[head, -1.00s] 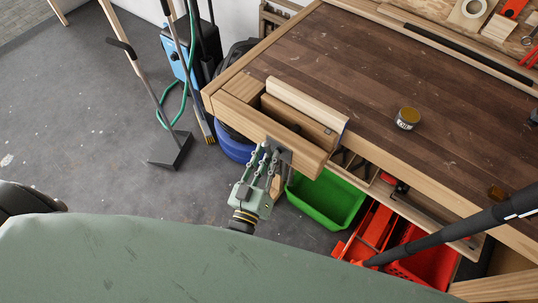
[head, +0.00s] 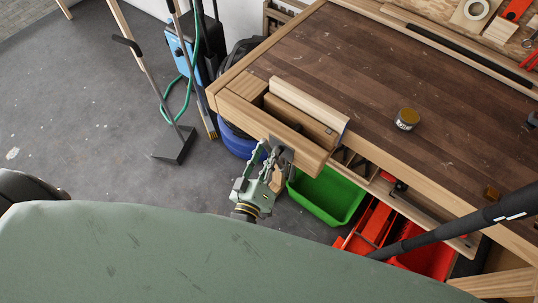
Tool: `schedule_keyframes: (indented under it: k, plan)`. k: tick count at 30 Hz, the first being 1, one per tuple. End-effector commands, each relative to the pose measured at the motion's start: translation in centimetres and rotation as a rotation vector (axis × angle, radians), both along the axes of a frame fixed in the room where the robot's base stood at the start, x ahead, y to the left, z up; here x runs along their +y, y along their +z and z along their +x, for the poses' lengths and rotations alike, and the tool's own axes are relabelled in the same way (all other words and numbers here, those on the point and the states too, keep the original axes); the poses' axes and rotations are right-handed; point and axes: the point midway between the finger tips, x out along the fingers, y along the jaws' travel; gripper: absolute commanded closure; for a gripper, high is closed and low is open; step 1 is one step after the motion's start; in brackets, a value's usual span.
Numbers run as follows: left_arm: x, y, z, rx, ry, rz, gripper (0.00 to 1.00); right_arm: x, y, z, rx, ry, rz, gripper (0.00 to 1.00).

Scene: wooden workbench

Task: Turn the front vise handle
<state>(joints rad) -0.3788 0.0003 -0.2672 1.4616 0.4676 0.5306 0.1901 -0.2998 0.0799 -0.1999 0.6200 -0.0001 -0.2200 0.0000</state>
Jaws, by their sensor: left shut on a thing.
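The front vise is built into the near left corner of the workbench, and its wooden front jaw (head: 285,132) stands out from the bench edge with a gap behind it. The vise handle sits at the front face of this jaw, by a dark metal mount (head: 284,149), and is mostly hidden by my gripper. My left gripper (head: 268,153) is at the front of the jaw, its fingers shut on the handle. My right gripper is not in view.
A wooden board (head: 304,106) stands in the vise gap. A small jar (head: 407,119) is on the bench top (head: 360,75). A green bin (head: 328,196) and red crates are below. A long-handled scraper (head: 173,148) and a blue machine stand left.

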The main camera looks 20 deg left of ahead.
Motion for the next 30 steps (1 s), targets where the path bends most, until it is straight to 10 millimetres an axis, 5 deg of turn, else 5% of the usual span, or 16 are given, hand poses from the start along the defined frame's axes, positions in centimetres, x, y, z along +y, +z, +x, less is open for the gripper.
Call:
schedule_keyframes:
  k: [5, 6, 9, 20, 30]
  plan:
    - [0.1, -0.5, -0.2, 0.011, 0.000, 0.003, 1.00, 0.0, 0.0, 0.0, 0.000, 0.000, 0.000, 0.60]
    - [0.1, -0.5, -0.2, 0.011, 0.000, 0.004, 0.75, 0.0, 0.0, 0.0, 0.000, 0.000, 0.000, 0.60]
    - [0.1, -0.5, -0.2, 0.011, -0.001, 0.004, 0.67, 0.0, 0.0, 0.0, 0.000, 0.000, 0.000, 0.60]
    - [0.0, -0.3, -0.5, 0.006, -0.002, 0.002, 0.66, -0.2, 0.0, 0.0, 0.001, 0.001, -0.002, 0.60]
    - [0.2, -0.3, -6.7, 0.010, -0.002, 0.003, 0.66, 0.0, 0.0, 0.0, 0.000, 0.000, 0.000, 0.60]
